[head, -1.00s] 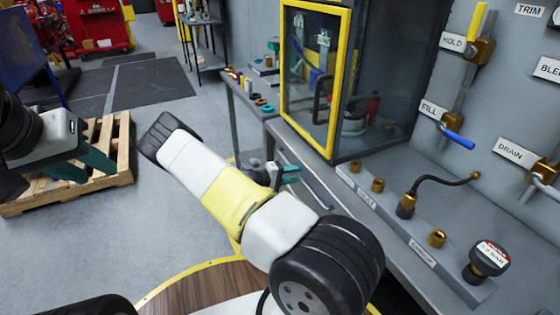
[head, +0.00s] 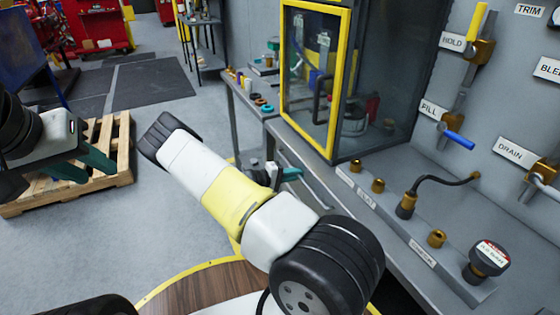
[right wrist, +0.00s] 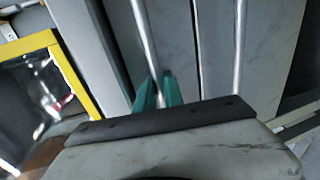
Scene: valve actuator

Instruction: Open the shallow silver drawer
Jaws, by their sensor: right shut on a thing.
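The grey bench front (head: 318,178) carries drawers; in the head view my right arm hides much of it. In the right wrist view, a long silver bar handle (right wrist: 144,45) runs along one drawer front, and a second bar handle (right wrist: 238,45) lies to its right on another front. My right gripper (right wrist: 158,92) has its teal fingers shut on the first bar handle. My right gripper also shows in the head view (head: 289,174), at the bench front. I cannot tell whether this drawer is out at all. My left gripper (head: 102,179) is open and empty, over the pallet.
A yellow-framed cabinet (head: 334,85) stands on the bench above the drawers. Valves with labels line the wall at the right. A side table (head: 247,100) with small parts is behind my right gripper. A wooden pallet (head: 118,140) lies at the left. Grey floor between is clear.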

